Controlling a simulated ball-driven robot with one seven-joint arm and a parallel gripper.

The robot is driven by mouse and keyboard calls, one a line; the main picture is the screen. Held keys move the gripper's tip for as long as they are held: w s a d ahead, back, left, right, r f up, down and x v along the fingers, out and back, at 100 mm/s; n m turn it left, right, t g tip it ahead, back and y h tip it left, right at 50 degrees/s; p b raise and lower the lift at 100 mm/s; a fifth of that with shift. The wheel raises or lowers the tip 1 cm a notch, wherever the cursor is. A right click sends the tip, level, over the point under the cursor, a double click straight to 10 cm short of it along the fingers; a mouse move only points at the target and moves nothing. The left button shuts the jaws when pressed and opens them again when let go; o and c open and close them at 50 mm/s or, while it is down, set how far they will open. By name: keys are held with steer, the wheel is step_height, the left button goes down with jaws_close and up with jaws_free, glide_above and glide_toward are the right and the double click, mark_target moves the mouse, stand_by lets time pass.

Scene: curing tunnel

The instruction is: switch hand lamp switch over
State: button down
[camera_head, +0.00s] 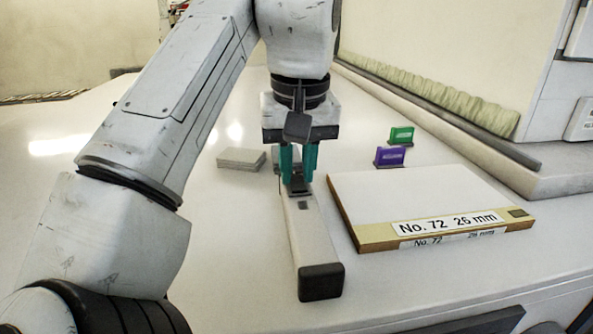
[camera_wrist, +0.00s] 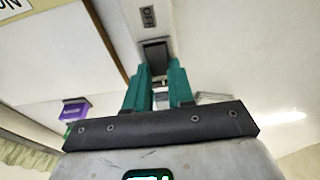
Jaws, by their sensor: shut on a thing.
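The hand lamp (camera_head: 312,232) is a long white bar with a black end cap, lying on the white table with its cap toward me. Its dark switch (camera_wrist: 154,50) shows in the wrist view, beside a small label reading OFF (camera_wrist: 148,16) upside down. My gripper (camera_head: 298,178) comes down from above at the lamp's far part. Its two teal fingers (camera_wrist: 158,74) are closed in on either side of the switch. The fingers hide part of the switch, so I cannot tell which way it is set.
A flat white board (camera_head: 415,195) labelled No. 72 26 mm lies close right of the lamp. Purple (camera_head: 390,156) and green (camera_head: 401,135) tags stand behind it. A stack of grey plates (camera_head: 241,158) lies left of my gripper. The tunnel housing (camera_head: 560,125) borders the right.

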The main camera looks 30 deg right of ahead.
steer(key=shift+s+t, duration=0.15)
steer(key=shift+t, duration=0.25)
steer(key=c, duration=1)
jaws_free()
steer(key=shift+o, duration=0.2)
